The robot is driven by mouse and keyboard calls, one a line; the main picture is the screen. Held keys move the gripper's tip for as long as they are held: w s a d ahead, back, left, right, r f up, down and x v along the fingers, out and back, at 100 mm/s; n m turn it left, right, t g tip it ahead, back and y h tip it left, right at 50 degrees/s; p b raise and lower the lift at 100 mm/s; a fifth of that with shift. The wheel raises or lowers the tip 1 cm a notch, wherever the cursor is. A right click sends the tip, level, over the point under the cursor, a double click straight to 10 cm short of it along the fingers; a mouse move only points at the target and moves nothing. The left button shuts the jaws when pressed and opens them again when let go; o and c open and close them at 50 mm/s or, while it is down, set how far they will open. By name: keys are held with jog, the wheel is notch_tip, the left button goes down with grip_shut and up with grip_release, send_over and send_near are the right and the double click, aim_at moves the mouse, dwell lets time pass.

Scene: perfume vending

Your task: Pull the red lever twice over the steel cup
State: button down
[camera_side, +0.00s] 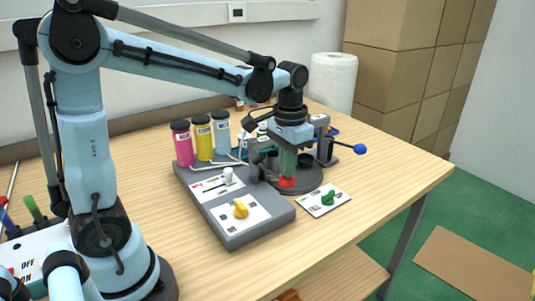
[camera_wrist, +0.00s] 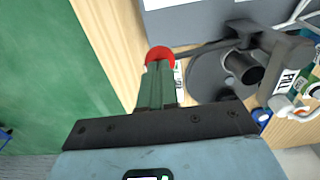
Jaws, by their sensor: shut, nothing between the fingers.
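The red lever's ball knob (camera_side: 287,182) is right below the fingertips of my gripper (camera_side: 288,172) in the side view. In the wrist view the red knob (camera_wrist: 160,56) sits at the tips of my shut green fingers (camera_wrist: 158,72). A thin dark rod (camera_wrist: 203,47) runs from the knob toward the dispenser. Nothing is between the fingers; whether they touch the knob is hard to tell. A round steel cup (camera_wrist: 243,68) shows to the right of the knob in the wrist view, on a round grey plate (camera_wrist: 203,80). In the side view my gripper partly hides this area.
Pink (camera_side: 182,143), yellow (camera_side: 203,138) and blue (camera_side: 221,135) bottles stand behind the grey base (camera_side: 250,232). A blue-knobbed lever (camera_side: 360,149) sticks out to the right. A card with a green piece (camera_side: 328,197) lies nearby. The table's front right is clear.

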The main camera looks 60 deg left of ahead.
aim_at(287, 182)
jog(key=shift+f, duration=2.4)
jog(key=shift+r, duration=4.55)
jog(key=s+d+f+t, duration=0.2)
jog(key=s+f+t, duration=0.1)
jog(key=s+t, duration=0.4)
jog(key=shift+s+d+f, duration=0.15)
jog(key=shift+s+d, duration=0.15)
jog(key=shift+s, duration=0.2)
